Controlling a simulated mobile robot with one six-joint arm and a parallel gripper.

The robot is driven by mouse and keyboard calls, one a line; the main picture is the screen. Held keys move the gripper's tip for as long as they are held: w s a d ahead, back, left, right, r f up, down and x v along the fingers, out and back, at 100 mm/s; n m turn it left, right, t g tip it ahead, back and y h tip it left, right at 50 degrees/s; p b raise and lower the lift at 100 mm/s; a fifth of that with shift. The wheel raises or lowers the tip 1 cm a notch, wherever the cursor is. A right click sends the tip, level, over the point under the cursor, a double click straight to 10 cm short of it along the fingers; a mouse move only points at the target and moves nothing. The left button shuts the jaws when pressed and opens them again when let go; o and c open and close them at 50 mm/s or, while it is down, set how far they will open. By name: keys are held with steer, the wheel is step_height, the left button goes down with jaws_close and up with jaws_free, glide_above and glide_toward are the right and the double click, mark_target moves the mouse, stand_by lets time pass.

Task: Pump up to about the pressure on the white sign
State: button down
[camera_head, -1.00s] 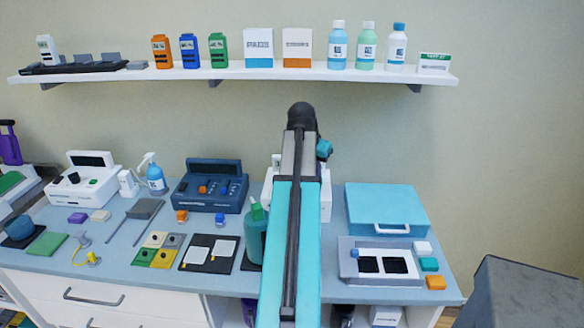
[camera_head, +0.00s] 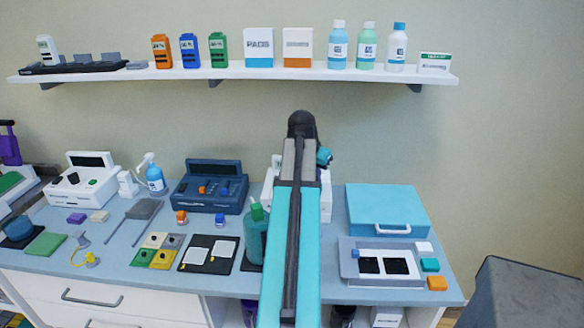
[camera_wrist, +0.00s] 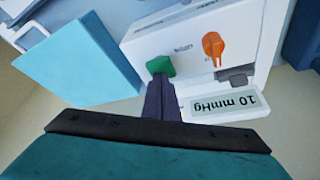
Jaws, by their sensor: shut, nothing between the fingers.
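A white device (camera_head: 326,200) stands at the back of the counter, mostly hidden behind my arm. In the wrist view the white device (camera_wrist: 205,40) appears upside down, with a green button (camera_wrist: 160,67), an orange knob (camera_wrist: 213,46) and a pale panel (camera_wrist: 225,103) reading "10 mmHg". My gripper (camera_wrist: 160,80) is shut and empty, its tip at the green button; I cannot tell whether it presses it. A small white card with a green heading (camera_head: 433,62) stands at the shelf's right end; its text is too small to read.
A blue case (camera_head: 385,205) lies right of the device, also close in the wrist view (camera_wrist: 80,60). A dark blue device (camera_head: 209,186) stands to its left and a green bottle (camera_head: 254,235) in front. The shelf (camera_head: 150,76) runs above.

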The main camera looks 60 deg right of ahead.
steer(key=shift+r+p, duration=1.45)
steer(key=shift+r, duration=0.45)
steer(key=shift+f, duration=0.15)
steer(key=shift+f+b, duration=0.8)
steer(key=shift+f, duration=1.05)
steer(key=shift+r, duration=0.1)
steer(key=shift+r+p, duration=1.45)
steer(key=shift+r, duration=0.45)
steer(key=shift+f, duration=0.2)
